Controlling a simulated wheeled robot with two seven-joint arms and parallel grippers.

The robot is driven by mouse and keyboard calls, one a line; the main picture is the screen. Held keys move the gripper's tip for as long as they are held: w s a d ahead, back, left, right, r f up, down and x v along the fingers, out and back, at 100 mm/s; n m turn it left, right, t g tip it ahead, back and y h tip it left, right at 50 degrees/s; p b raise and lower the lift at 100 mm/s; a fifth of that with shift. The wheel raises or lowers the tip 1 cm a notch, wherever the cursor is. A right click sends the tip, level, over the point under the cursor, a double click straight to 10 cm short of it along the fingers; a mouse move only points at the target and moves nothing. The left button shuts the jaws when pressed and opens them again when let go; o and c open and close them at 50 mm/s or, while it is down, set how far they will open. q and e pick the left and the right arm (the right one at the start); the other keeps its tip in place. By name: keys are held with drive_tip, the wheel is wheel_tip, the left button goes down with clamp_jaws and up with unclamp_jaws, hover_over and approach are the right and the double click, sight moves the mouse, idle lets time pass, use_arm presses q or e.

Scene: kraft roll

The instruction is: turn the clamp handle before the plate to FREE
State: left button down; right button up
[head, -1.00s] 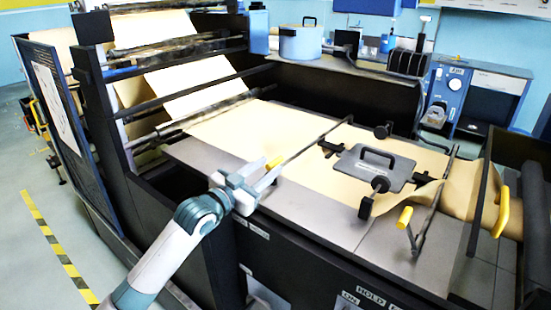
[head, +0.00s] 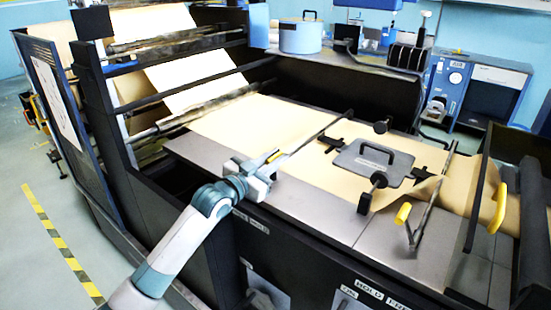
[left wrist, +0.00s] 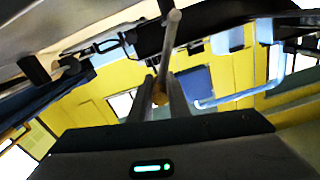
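The dark plate (head: 385,169) with a black handle lies on the tan kraft web (head: 245,125). To its left, a thin clamp bar crosses the web, and its near end carries the clamp handle (head: 272,156) with a yellow grip. My left gripper (head: 267,164) is at that grip at the near edge of the bed. In the left wrist view its two fingers stand close together on both sides of the yellow grip (left wrist: 160,95), with the bar running up from it. The fingers look shut on it and partly hide it. My right gripper is not in view.
A second yellow-gripped handle (head: 403,213) stands right of the plate. HOLD and FREE labels (head: 368,288) are on the dark front panel. Upright black frames stand left of the bed.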

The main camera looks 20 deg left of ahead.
use_arm(q)
drive_tip(key=shift+a, duration=0.1)
drive_tip(key=shift+w+a+r+n+p, duration=0.3)
drive_tip(key=shift+a+n+p, duration=0.25)
drive_tip(key=shift+n, duration=0.35)
drive_tip(key=shift+w+a+r+n+p, duration=0.2)
drive_tip(key=shift+a+n+p, duration=0.25)
drive_tip(key=shift+n, duration=0.35)
drive_tip(key=w+a+f+n, duration=0.2)
drive_tip(key=a+n, duration=0.5)
drive_tip(key=n, duration=0.3)
drive_tip(key=shift+w+a+n+b, duration=0.15)
drive_tip(key=shift+w+n+b, duration=0.1)
drive_tip(key=shift+n+b, duration=0.15)
drive_tip(key=shift+f, duration=0.1)
drive_tip(key=c, duration=1.7)
unclamp_jaws()
drive_tip(key=shift+s+a, duration=0.1)
